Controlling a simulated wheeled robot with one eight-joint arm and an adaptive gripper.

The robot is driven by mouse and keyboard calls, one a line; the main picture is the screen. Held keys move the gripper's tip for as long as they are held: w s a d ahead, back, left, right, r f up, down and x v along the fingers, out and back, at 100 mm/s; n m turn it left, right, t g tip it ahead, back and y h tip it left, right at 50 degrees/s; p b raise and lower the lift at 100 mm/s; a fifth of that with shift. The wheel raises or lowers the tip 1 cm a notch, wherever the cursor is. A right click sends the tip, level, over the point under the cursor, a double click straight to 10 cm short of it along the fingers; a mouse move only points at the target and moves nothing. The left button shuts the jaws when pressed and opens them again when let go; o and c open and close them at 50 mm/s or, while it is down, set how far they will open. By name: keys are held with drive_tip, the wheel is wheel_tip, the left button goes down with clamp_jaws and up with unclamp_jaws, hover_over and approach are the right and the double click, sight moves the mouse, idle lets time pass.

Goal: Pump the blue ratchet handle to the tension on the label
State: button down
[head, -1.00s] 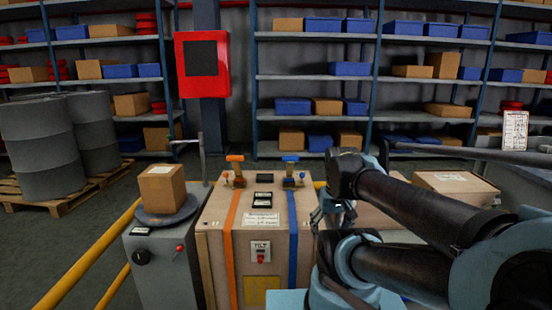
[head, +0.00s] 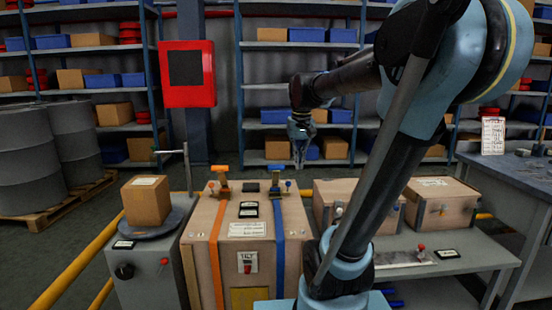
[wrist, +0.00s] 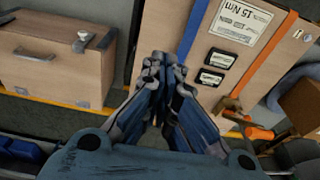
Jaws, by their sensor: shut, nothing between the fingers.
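The blue ratchet (head: 276,183) sits on top of a wooden crate (head: 205,255), at the upper end of a blue strap (head: 279,250) that runs down the crate's front. An orange ratchet (head: 220,184) sits left of it on an orange strap (head: 217,245). My gripper (head: 299,163) points down, shut and empty, above and slightly right of the blue ratchet in the head view, apart from it. In the wrist view my gripper (wrist: 161,65) hides the blue ratchet; the blue strap (wrist: 195,28) and orange ratchet (wrist: 255,131) show.
Two small black-framed displays (wrist: 215,58) sit near the label. A small box (head: 146,201) stands on a scale at left. Two wooden cases (head: 440,205) stand on a grey bench at right. A yellow rail (head: 85,255) runs at left. Shelves fill the back.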

drive_tip(key=w+a+r, duration=0.3)
drive_tip(key=w+r, duration=0.1)
drive_tip(key=w, duration=0.6)
drive_tip(key=w+a+r, duration=0.3)
drive_tip(key=w+r, duration=0.2)
drive_tip(key=w, duration=0.5)
drive_tip(key=shift+g, duration=0.3)
drive_tip(key=f, duration=0.8)
drive_tip(key=s+f, duration=0.1)
drive_tip(key=f, duration=0.3)
drive_tip(key=shift+a+f, duration=0.1)
drive_tip(key=shift+f, duration=0.2)
drive_tip(key=shift+s+f, duration=0.25)
drive_tip(key=shift+f, duration=0.05)
drive_tip(key=shift+s, duration=0.1)
